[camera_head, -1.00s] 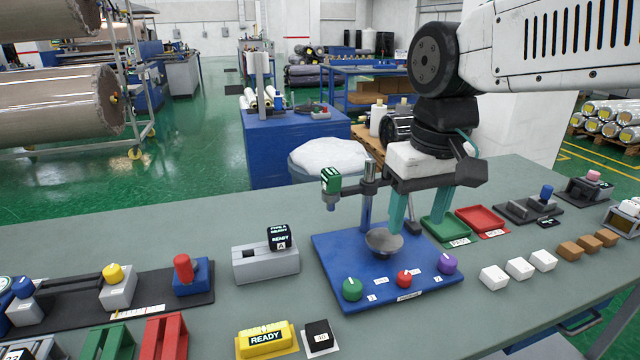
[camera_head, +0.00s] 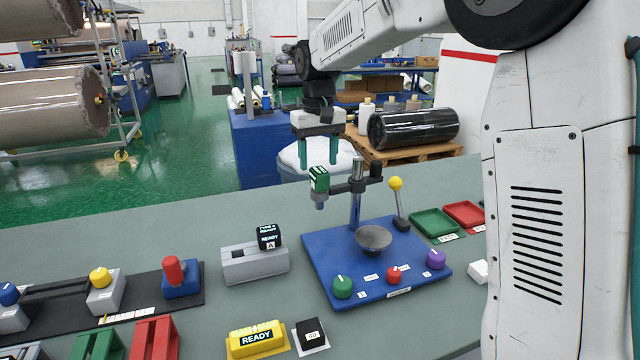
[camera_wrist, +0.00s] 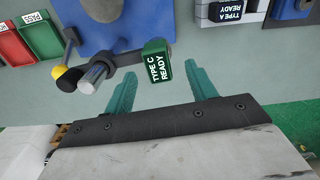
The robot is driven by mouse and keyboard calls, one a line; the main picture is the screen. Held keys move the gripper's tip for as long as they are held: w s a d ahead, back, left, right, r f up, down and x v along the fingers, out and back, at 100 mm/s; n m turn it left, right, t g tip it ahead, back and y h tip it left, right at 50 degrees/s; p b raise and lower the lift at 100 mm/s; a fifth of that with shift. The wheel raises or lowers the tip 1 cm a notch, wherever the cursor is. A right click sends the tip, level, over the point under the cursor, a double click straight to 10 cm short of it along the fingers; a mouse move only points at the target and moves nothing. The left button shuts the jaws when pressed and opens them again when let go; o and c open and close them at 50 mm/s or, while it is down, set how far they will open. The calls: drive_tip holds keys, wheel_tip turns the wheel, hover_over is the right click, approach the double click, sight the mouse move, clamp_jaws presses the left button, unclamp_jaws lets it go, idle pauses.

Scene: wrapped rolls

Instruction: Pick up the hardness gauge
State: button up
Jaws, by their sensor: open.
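In the wrist view the green gauge (camera_wrist: 157,64) reads "TYPE C READY" and appears between my fingers. A black gauge (camera_head: 268,237) labelled "TYPE A READY" sits on a grey block (camera_head: 255,268); it also shows at the top of the wrist view (camera_wrist: 232,10). My gripper (camera_head: 318,165) is open and empty, its teal fingers pointing down just above or behind the green gauge. I cannot tell the exact gap. Nothing is gripped.
The stand has a metal post (camera_head: 356,200), a round plate (camera_head: 374,238), a yellow-knobbed lever (camera_head: 395,184) and coloured knobs along its front. A green tray (camera_head: 433,222) and a red tray (camera_head: 465,214) lie to its right. The bench behind the grey block is clear.

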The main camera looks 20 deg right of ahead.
sight(319, 170)
drive_tip(key=f, duration=0.5)
drive_tip(key=shift+w+d, duration=0.1)
drive_tip(key=shift+d, duration=0.1)
clamp_jaws()
